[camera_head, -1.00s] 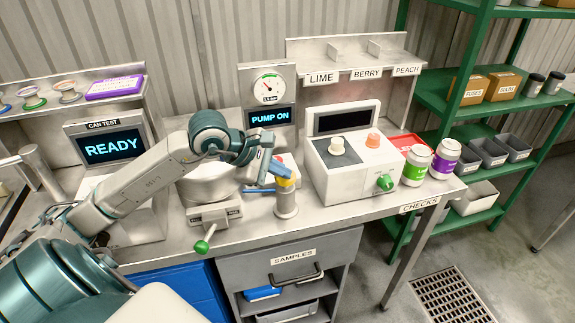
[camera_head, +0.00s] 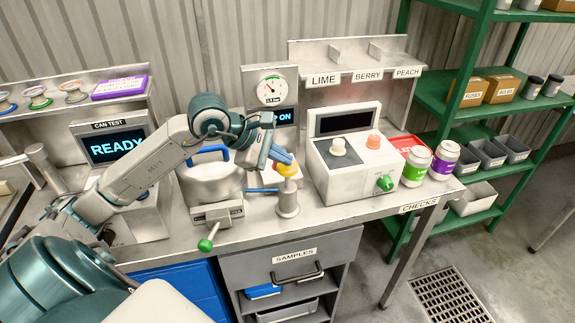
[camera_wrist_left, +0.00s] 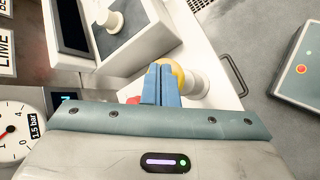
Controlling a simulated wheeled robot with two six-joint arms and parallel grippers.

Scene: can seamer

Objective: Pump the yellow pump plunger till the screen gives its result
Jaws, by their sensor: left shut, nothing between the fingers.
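In the left wrist view the knob (camera_wrist_left: 178,72) shows partly behind the shut fingers (camera_wrist_left: 162,68). The pump screen (camera_head: 285,117) is partly covered by my arm; "ON" shows. The gauge (camera_head: 271,89) above it reads 1.5 bar in the left wrist view (camera_wrist_left: 14,136).
A white box machine (camera_head: 352,165) with knobs stands right of the pump, with two cans (camera_head: 416,165) beside it. A metal pot (camera_head: 212,180) with a green-tipped lever (camera_head: 206,244) is to the left. The can test screen (camera_head: 117,146) shows READY.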

